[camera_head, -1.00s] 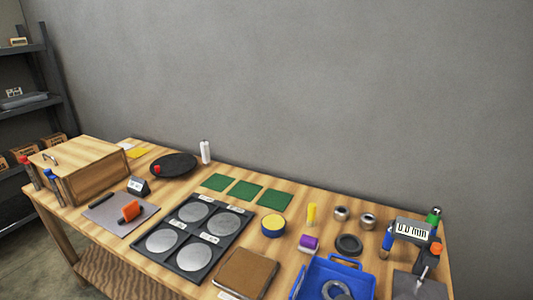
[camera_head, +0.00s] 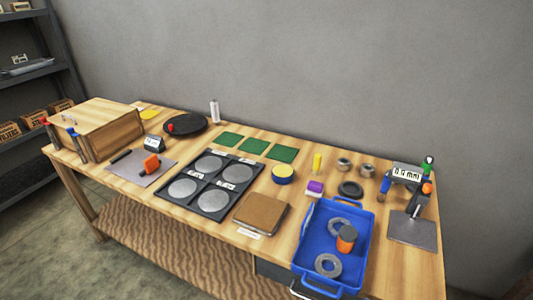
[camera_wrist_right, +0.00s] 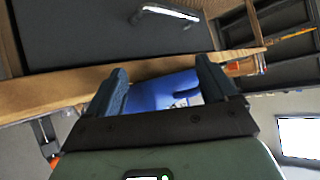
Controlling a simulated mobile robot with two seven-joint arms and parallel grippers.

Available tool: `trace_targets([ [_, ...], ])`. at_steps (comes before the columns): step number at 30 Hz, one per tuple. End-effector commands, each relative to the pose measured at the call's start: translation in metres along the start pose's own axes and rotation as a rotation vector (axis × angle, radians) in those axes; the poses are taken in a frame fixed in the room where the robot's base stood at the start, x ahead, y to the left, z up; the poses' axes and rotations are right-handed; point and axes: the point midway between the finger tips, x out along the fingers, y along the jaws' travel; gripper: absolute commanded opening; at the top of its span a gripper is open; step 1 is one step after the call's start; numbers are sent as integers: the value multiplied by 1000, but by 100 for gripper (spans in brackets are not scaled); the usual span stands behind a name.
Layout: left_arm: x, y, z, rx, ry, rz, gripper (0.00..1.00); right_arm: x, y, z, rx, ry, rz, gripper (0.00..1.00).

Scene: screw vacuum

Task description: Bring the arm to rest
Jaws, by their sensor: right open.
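My right gripper (camera_wrist_right: 165,82) shows in the right wrist view with its two dark fingers spread apart. I see nothing held between them. A wooden table edge (camera_wrist_right: 60,97) and a blue surface (camera_wrist_right: 165,92) show beyond the fingers. Neither of my grippers shows in the head view, and my left gripper is in no view.
The wooden workbench (camera_head: 330,185) carries a blue tray (camera_head: 364,240) with metal rings and an orange-and-black piece, a wooden box (camera_head: 112,135), a dark four-disc plate (camera_head: 212,190) and a measuring stand (camera_head: 412,228). A dark drawer front (camera_wrist_right: 100,40) with a metal handle (camera_wrist_right: 165,13) is near the right gripper.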

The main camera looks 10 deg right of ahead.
Motion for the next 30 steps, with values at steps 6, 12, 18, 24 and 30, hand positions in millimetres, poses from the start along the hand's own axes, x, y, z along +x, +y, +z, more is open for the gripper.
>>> trace_targets([
  [6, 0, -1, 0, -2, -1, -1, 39, 61, -20, 111, 213, -298, 68, 85],
  [12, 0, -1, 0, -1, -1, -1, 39, 77, -70, 228, 431, -610, 113, 85],
  [18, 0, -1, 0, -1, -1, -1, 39, 63, -127, 306, 599, -858, 126, 85],
  [24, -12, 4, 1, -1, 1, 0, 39, 40, -173, 334, 713, -1018, 128, 85],
  [30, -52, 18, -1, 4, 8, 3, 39, 27, -172, 290, 704, -995, 126, 85],
])
